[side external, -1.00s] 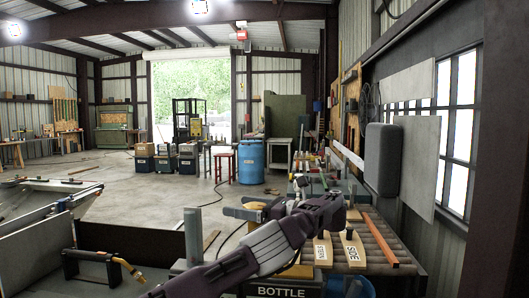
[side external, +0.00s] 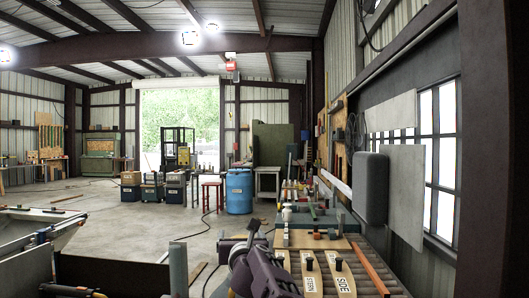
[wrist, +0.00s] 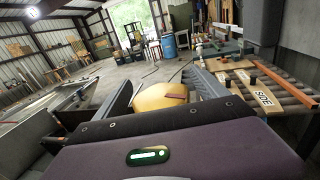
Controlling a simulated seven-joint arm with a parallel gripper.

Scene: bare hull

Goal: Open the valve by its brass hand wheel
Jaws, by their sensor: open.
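I cannot make out a brass hand wheel or valve with certainty. My gripper (wrist: 160,86) is open in the wrist view, with a grey finger on each side. A rounded yellow-orange thing (wrist: 158,97) with a brown patch shows between the fingers. I cannot tell whether it is the wheel or a part of the gripper, or whether anything touches it. In the side view my purple and grey wrist is low in the picture and the fingertips are hard to make out.
Boards with black knobs, one lettered SIDE (side external: 342,276), lie on the roller bench at right. An orange bar (side external: 370,267) lies beside them. A grey post (side external: 178,268) stands left of my arm. A blue barrel (side external: 239,192) stands farther back.

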